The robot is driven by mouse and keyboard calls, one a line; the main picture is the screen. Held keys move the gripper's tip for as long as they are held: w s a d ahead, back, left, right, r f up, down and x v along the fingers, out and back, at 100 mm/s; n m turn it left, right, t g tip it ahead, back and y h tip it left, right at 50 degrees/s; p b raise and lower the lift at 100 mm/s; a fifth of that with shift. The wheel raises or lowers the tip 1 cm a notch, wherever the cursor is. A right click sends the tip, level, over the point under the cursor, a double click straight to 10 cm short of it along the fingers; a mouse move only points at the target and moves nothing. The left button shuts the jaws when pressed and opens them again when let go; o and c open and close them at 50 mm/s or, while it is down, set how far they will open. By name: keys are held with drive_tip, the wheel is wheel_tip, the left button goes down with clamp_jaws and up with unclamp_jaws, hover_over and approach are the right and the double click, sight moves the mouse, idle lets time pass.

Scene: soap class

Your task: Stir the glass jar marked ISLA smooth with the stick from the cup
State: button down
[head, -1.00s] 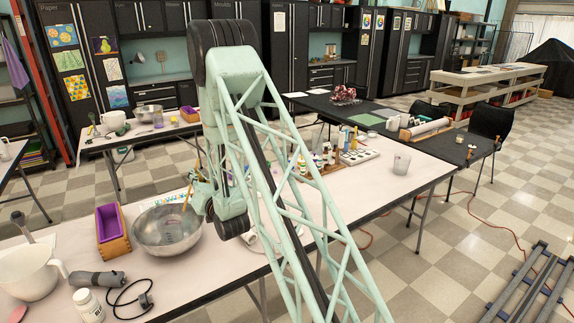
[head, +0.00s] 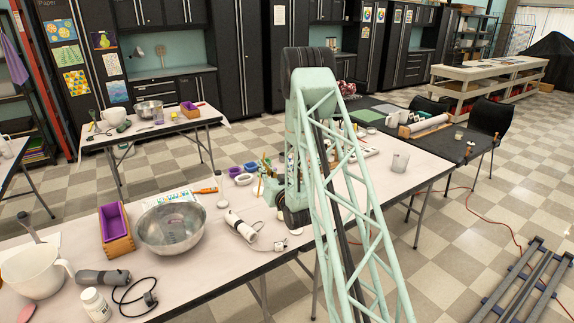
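My gripper (head: 270,188) is low over the middle of the long near table, just left of my upright arm link. It is small and partly hidden by my arm; its fingers are too small to tell whether they hold anything. Thin upright sticks or handles (head: 264,164) show at its top edge; I cannot tell whether they stand in a cup behind it. No jar with a readable ISLA label shows. Small bottles behind my arm are mostly covered.
Small purple and blue tubs (head: 236,171) sit left of my gripper.

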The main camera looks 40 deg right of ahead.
drive_tip(key=s+d+f+h+p, duration=0.1)
drive_tip(key=s+d, duration=0.4)
drive_tip(key=d, duration=0.4)
drive_tip(key=shift+d, duration=0.15)
drive_tip(key=shift+s+f, duration=0.1)
drive_tip(key=shift+f, duration=0.3)
wheel_tip(320, 180, down, 10)
drive_tip(key=b, duration=0.5)
drive_tip(key=shift+a+f+b, duration=0.25)
drive_tip(key=shift+a+b, duration=0.15)
idle(0.9)
drive_tip(key=shift+d, duration=0.15)
idle(0.6)
